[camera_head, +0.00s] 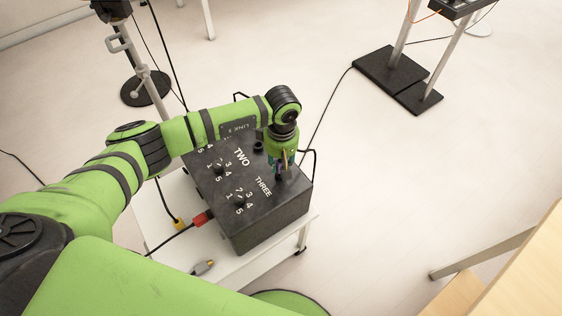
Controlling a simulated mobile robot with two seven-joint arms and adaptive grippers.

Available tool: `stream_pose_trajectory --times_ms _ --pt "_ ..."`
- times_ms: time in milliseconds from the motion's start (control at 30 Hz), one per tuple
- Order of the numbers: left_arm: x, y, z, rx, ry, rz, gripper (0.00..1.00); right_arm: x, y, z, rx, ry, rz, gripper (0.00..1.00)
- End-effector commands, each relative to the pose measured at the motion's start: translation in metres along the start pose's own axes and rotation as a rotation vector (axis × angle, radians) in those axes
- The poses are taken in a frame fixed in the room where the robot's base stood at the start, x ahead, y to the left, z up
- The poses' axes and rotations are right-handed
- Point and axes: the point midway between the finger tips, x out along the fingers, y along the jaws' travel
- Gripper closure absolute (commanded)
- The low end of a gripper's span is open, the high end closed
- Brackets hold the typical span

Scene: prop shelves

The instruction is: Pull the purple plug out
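A black control box (255,222) with white lettering "TWO" and "THREE", number dials and knobs stands on a small white table. My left arm reaches across it from the left. My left gripper (279,170) points down at the box's top right part, close to its surface. A small dark purplish piece, perhaps the purple plug (278,176), shows at the fingertips; it is too small to tell whether the fingers grip it. My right gripper is out of view.
A red plug (202,218) sits at the box's left side, with a yellow plug (179,224) beside it. A grey plug (203,267) lies on the white table (245,277). Black cables run across the floor. A stand with black bases (398,80) is at the back right; wooden furniture (520,265) stands at right.

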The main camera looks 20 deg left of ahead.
Motion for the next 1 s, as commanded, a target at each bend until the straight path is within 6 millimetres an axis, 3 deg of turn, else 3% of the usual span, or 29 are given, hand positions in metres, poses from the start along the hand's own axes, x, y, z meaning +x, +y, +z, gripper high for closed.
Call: stream_pose_trajectory --times_ms 467,1000 --pt "-0.002 0.000 0.000 0.001 0.000 0.001 1.00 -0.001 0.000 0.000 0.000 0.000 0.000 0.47" --pt "-0.027 0.000 0.000 0.001 0.001 0.001 1.00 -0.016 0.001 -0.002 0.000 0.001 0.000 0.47"
